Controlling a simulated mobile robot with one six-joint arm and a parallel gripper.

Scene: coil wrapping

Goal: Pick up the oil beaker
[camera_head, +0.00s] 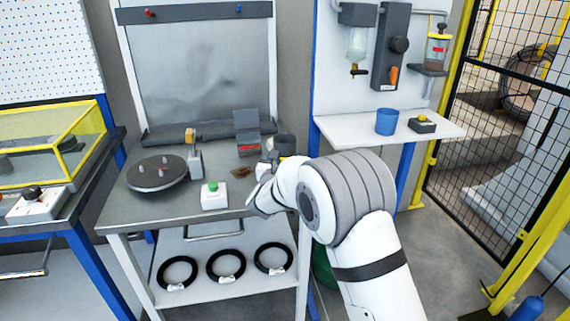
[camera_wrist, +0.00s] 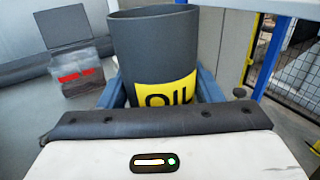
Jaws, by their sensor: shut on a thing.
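The oil beaker (camera_wrist: 152,45) is a dark grey open cylinder with a yellow label reading "OIL". In the wrist view it stands upright between the blue-grey fingers of my gripper (camera_wrist: 160,98), which is shut on it. In the head view the dark beaker (camera_head: 285,144) shows at the right end of the grey workbench, partly hidden behind my arm. My gripper's fingers are mostly hidden there by my arm. I cannot tell whether the beaker's base touches the bench.
A grey box with red marking (camera_head: 248,145) stands left of the beaker. A round turntable (camera_head: 157,174) and a green-button box (camera_head: 214,196) are on the workbench (camera_head: 135,206). A blue cup (camera_head: 387,122) stands on the white shelf (camera_head: 340,130) at right. Black coils (camera_head: 226,265) lie below.

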